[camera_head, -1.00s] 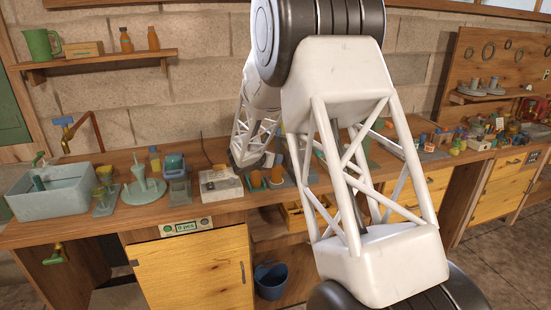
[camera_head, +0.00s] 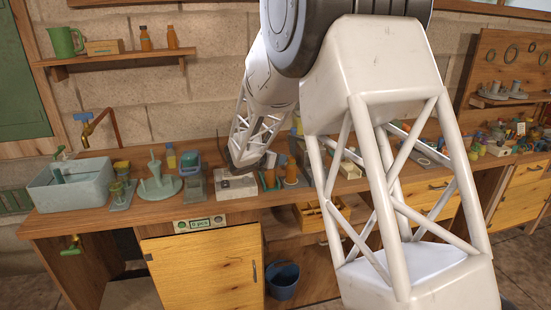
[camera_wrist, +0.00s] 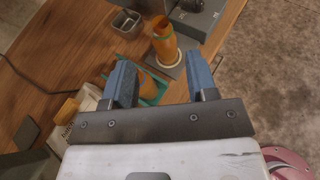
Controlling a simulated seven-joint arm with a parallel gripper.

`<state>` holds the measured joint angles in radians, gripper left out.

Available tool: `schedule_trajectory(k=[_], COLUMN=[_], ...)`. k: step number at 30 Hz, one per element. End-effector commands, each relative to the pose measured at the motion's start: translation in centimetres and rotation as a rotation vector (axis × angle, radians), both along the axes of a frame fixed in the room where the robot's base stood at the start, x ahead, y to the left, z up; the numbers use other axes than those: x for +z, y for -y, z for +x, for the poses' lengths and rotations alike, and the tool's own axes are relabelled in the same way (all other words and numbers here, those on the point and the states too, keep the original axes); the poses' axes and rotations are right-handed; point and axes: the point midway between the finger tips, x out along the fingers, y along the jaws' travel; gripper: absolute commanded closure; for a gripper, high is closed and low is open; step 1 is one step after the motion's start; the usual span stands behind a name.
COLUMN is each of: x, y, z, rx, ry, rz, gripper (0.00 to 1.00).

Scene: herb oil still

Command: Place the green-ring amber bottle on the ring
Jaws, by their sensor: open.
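In the wrist view, one amber bottle (camera_wrist: 163,42) stands upright with its base inside a pale ring (camera_wrist: 180,62) on a grey pad. A second amber shape, seemingly another bottle (camera_wrist: 150,85), sits at a green-edged pad (camera_wrist: 160,93), nearer my gripper and partly hidden. I cannot tell which bottle carries the green ring. My gripper (camera_wrist: 159,62) is open, its two blue fingers apart and pointing toward the bottles, with nothing visibly held. In the head view, the two amber bottles (camera_head: 291,170) (camera_head: 269,179) stand side by side on the bench, and my gripper is not clearly visible.
A white box (camera_head: 236,188) stands left of the bottles. A green funnel stand (camera_head: 158,183) and a sink (camera_head: 70,187) are further left. In the wrist view, a small grey square cup (camera_wrist: 126,21) and a dark grey device (camera_wrist: 196,14) lie beyond. The bench edge is near at right.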

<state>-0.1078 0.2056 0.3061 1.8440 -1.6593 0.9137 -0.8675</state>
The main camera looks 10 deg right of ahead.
Motion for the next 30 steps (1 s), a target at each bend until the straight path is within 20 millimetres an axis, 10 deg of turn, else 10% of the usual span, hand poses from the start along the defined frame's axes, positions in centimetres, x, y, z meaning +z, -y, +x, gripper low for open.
schedule_trajectory(k=[17, 30], x=[0.6, 5.5], y=[0.3, 2.6], z=[-0.8, -10.6], rx=[-0.023, -0.3], ry=[0.014, 0.172], rz=[0.023, 0.299], gripper=[0.47, 0.47])
